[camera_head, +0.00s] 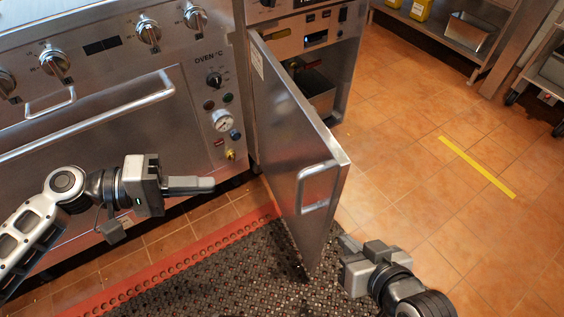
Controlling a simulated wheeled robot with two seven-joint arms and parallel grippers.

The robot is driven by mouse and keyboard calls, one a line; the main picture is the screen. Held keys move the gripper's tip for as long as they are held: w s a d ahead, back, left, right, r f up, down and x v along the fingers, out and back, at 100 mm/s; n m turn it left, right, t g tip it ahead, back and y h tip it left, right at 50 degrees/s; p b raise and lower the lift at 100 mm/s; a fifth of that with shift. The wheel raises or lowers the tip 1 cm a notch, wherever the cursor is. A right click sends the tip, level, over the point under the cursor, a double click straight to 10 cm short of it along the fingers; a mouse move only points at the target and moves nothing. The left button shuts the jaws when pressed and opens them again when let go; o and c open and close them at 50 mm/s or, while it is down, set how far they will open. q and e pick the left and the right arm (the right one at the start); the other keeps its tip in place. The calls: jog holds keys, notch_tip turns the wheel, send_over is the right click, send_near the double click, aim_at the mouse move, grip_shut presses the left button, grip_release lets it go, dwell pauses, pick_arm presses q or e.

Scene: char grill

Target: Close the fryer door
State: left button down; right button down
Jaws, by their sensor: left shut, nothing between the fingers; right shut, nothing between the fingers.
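The fryer door (287,135) is a steel panel standing wide open, swung out toward me from the fryer cabinet (312,60). Its handle (318,186) is a metal loop near the free edge. The cabinet's inside shows behind the door, with a metal bin low down. My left gripper (205,185) is shut and empty, left of the door and apart from it, in front of the oven. My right gripper (346,246) is shut and empty, close to the lower free edge of the door on its right side; I cannot tell whether it touches.
The oven (100,95) with knobs and a long bar handle (100,112) fills the left. A black perforated mat (220,275) with a red edge lies on the floor below the door. Tiled floor (420,190) is clear at right. A steel shelf (440,35) stands at the upper right.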

pick_arm(q)
jog(key=x, duration=1.4)
jog(key=shift+w+r+h, duration=0.3)
jog(key=shift+r, duration=0.05)
